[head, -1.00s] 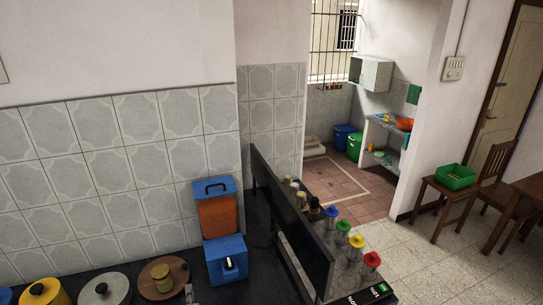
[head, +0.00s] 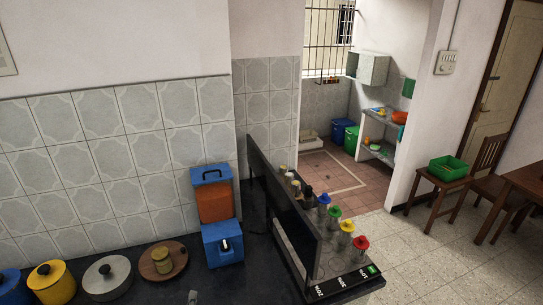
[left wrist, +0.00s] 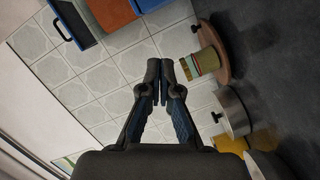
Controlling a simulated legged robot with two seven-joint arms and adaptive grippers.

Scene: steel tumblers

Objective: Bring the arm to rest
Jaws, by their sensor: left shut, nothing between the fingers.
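My left gripper (left wrist: 164,82) shows in the left wrist view with its fingertips together and nothing between them. In the head view only a small grey piece of it (head: 192,297) shows at the bottom edge, in front of the dark counter (head: 130,258). In the wrist view the gripper appears in front of the tiled wall, beside a small yellow-green jar (left wrist: 205,60) on a round wooden board (left wrist: 222,45). I cannot tell the gap between them. My right gripper is not in view.
Lidded pots in blue (head: 12,285), yellow (head: 52,285) and steel (head: 107,278) stand at the left. A blue and orange dispenser (head: 214,205) stands by the wall. A dark upright panel (head: 283,210) stands before several colour-topped items (head: 346,232). The counter's middle is clear.

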